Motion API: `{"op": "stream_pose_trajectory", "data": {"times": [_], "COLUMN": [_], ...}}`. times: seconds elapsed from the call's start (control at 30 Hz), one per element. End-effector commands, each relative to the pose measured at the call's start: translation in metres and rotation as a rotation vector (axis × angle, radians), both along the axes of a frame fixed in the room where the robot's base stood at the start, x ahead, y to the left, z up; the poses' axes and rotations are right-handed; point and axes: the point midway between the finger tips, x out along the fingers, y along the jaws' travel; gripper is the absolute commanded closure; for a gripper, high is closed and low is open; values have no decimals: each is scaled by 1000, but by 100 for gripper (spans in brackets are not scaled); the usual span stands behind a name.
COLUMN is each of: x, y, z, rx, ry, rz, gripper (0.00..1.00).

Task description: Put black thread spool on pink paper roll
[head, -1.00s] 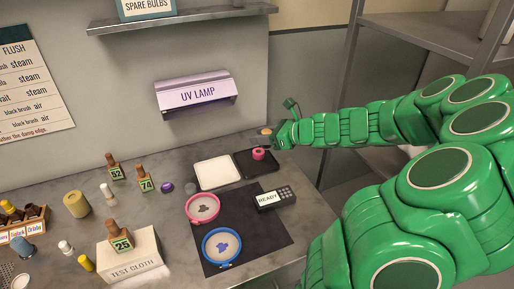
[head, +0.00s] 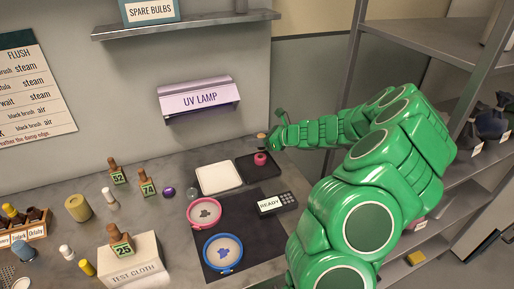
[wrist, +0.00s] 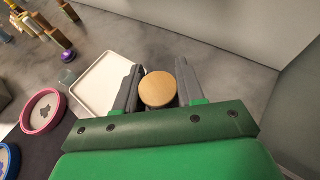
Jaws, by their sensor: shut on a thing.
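My gripper (wrist: 158,88) is shut on a spool with a round tan wooden end (wrist: 157,90), which faces the wrist camera between the two grey fingers. In the head view the held spool (head: 262,136) shows as a small tan-topped piece at the tip of my arm. The pink paper roll (head: 260,159) stands on the black tray (head: 247,172), just below the spool in the picture. I cannot tell whether the spool touches the roll. The roll is hidden in the wrist view, and the spool's thread is mostly hidden.
A white tray (head: 219,178) lies left of the black tray. A dark mat with pink hoop (head: 204,213), blue hoop (head: 223,252) and READY device (head: 270,204) is in front. A wall (head: 200,60) rises behind; a metal shelf rack (head: 430,35) stands at right.

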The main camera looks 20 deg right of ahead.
Motion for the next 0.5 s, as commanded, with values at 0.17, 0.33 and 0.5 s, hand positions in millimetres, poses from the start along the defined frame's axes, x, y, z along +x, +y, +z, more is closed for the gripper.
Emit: {"op": "stream_pose_trajectory", "data": {"times": [0.17, 0.33, 0.5], "x": [8, 11, 14], "y": [-1, -2, -2], "z": [-10, -14, -28], "rx": [1, 1, 1], "ry": [1, 0, 2], "rz": [1, 2, 2], "gripper": [90, 90, 90]}}
